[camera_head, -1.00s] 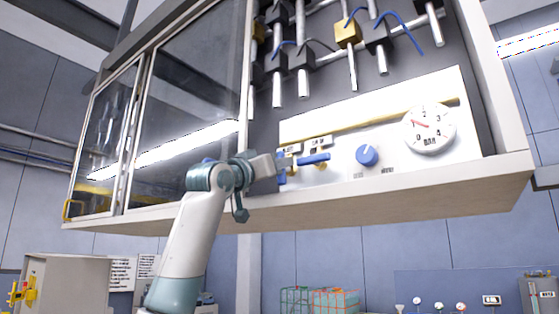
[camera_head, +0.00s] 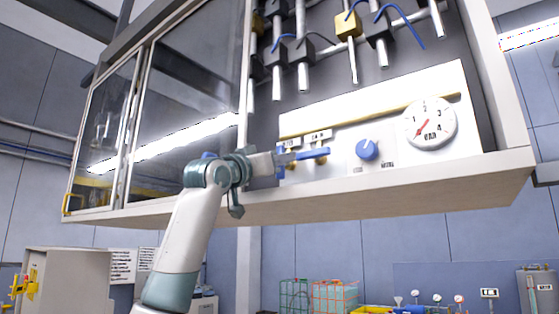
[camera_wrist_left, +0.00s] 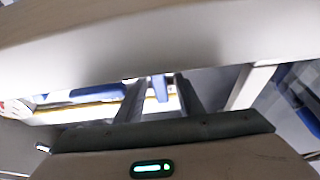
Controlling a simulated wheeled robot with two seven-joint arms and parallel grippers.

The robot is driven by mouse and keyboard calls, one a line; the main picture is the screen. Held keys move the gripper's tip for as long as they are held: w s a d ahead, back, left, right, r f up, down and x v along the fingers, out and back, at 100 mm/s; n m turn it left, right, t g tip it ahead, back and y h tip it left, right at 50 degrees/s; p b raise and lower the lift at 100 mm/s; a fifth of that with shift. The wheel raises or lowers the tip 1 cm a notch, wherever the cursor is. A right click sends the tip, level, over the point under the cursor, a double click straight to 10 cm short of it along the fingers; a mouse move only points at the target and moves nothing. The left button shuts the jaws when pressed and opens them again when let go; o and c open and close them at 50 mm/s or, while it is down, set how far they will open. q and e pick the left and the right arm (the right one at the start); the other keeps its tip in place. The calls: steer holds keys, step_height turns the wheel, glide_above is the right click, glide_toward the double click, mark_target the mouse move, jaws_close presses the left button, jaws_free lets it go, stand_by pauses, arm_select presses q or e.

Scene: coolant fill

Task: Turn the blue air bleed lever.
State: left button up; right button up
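Two blue levers sit on the white panel under small labels that I cannot read. One lever (camera_head: 314,154) points sideways to the right; the other (camera_head: 281,174) hangs roughly upright at its left, partly hidden. I cannot tell from the labels which is the air bleed lever. My left gripper (camera_head: 287,158) is at the levers, its tip overlapping them in the head view. My right gripper is not in view.
A blue knob (camera_head: 367,149) and a round BAR gauge (camera_head: 430,122) are on the panel to the right. The cabinet's lower ledge (camera_head: 400,185) runs below the levers and looms close over the gripper in the wrist view. Pipes with valve blocks (camera_head: 347,25) hang above.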

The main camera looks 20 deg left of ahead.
arm_select(q)
steer(key=shift+s, duration=0.15)
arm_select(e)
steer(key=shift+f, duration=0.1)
